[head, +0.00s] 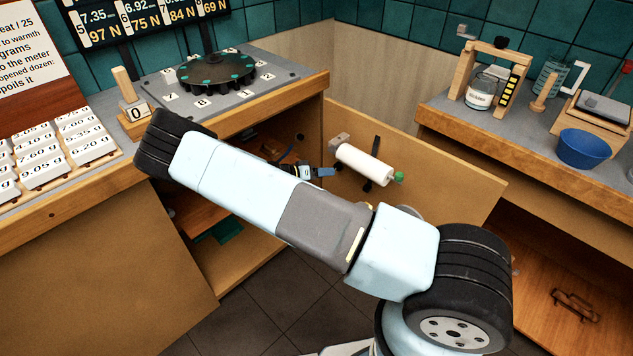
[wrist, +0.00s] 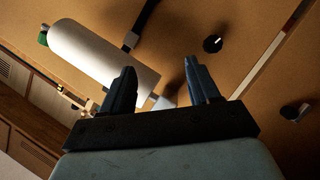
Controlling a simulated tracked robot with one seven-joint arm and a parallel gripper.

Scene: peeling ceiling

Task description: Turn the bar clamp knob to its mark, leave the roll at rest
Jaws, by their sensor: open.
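A white roll (head: 364,165) with a green end (head: 398,178) is mounted on the inner face of the open cabinet door. In the wrist view the roll (wrist: 100,55) lies at upper left, with its green end (wrist: 43,40) far left. A black bar (wrist: 140,25) shows behind it. A round black knob (wrist: 213,44) with a white line sits on the panel right of the roll; I cannot tell if it is the bar clamp knob. My gripper (wrist: 162,84) is open and empty, its fingers apart in front of the panel, near the roll's right end. It also shows in the head view (head: 326,172).
The open door (head: 450,190) stands between two counters. Another dark knob (wrist: 294,111) is at right in the wrist view. The left counter holds a dark round dial (head: 217,71); the right one holds a blue bowl (head: 583,148) and a jar (head: 481,92). Tiled floor is free below.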

